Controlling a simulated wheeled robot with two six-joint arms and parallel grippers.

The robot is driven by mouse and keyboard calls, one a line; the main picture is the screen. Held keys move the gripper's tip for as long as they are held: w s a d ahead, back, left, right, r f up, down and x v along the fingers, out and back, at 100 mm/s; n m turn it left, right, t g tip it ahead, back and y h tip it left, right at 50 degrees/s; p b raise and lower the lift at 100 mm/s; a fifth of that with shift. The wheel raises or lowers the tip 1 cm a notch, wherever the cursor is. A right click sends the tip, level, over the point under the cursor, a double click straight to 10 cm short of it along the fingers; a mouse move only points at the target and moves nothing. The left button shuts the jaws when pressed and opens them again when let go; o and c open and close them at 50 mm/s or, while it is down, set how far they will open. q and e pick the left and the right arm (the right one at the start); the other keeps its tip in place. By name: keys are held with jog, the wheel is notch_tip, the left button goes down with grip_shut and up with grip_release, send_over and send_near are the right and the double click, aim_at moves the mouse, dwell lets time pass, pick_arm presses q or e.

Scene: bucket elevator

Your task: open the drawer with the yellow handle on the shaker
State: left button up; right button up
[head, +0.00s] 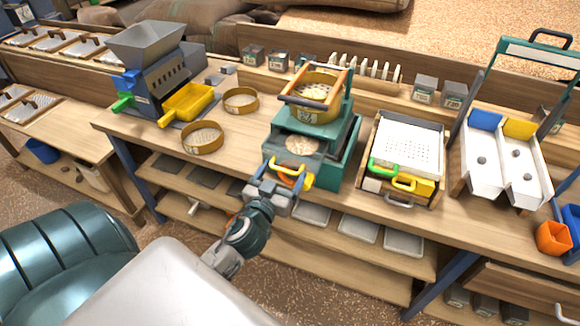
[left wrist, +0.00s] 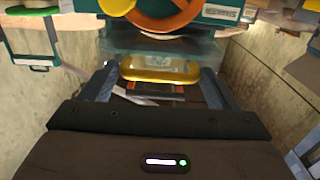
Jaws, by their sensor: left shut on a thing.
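The shaker (head: 340,140) is a green machine in the middle of the bench, with a round yellow sieve (head: 316,88) clamped on top. The yellow handle (head: 307,180) is on this side; in the left wrist view the yellow handle (left wrist: 160,69) lies between the fingers. My left gripper (head: 285,184) is shut on it, also seen in the left wrist view (left wrist: 160,80). An orange wheel (left wrist: 165,14) is just above. My right gripper is not in view.
A white perforated tray box (head: 410,140) with green and yellow handles stands close on the right. Two loose round sieves (head: 203,137) and a grey-hoppered mill (head: 150,60) are on the left. Shelves with grey trays (head: 357,230) lie below the bench top.

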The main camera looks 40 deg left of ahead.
pick_arm(q)
jog(key=shift+v, duration=1)
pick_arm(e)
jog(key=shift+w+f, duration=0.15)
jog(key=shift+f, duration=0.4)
pick_arm(q)
jog(key=o, duration=0.9)
jog(key=shift+o, duration=1)
